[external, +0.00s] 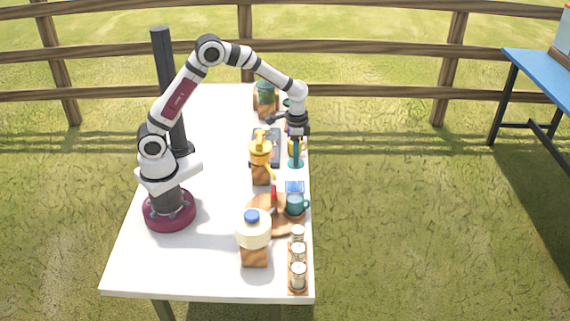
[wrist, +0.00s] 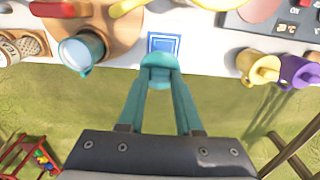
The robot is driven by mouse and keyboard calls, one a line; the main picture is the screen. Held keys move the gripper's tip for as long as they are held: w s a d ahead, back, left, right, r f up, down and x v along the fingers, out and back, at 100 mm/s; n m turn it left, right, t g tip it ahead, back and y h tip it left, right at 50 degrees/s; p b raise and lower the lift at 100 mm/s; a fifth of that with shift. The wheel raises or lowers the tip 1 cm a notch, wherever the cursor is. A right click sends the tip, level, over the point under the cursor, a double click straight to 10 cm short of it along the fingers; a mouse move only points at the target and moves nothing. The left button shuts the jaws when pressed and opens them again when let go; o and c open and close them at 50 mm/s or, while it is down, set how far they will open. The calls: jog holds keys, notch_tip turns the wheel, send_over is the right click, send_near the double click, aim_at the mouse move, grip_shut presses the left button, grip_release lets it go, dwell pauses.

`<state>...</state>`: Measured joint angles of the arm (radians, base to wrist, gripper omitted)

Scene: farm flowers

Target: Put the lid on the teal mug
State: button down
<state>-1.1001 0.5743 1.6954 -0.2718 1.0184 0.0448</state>
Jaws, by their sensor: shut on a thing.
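The teal mug (external: 295,205) stands open at the right edge of the table, by a round wooden board. In the wrist view it (wrist: 80,52) is at the upper left, with its pale inside showing and no lid on it. My gripper (wrist: 158,72) is shut on a rounded teal piece, which looks like the lid (wrist: 158,62), held between the fingertips. In the external view my gripper (external: 296,162) points down over the table's right edge, beyond the mug and apart from it. The lid is hard to tell from the teal fingers there.
A blue-and-white square (wrist: 164,44) lies between mug and gripper. A yellow mug (wrist: 258,66) and a purple mug (wrist: 299,71) stand right in the wrist view. Jars in a rack (external: 298,252), a blue-capped bottle (external: 253,232) and a yellow-topped jug (external: 260,158) stand nearby.

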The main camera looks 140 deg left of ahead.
jog(key=w+d+r, duration=0.5)
jog(key=w+d, duration=0.4)
notch_tip(320, 180, down, 6)
jog(key=shift+d+m, duration=0.2)
jog(key=shift+m, duration=0.2)
jog(key=shift+f, duration=0.2)
dwell(1.3)
grip_release()
dwell(0.4)
jog(key=shift+r, duration=0.1)
jog(key=shift+r, duration=3.4)
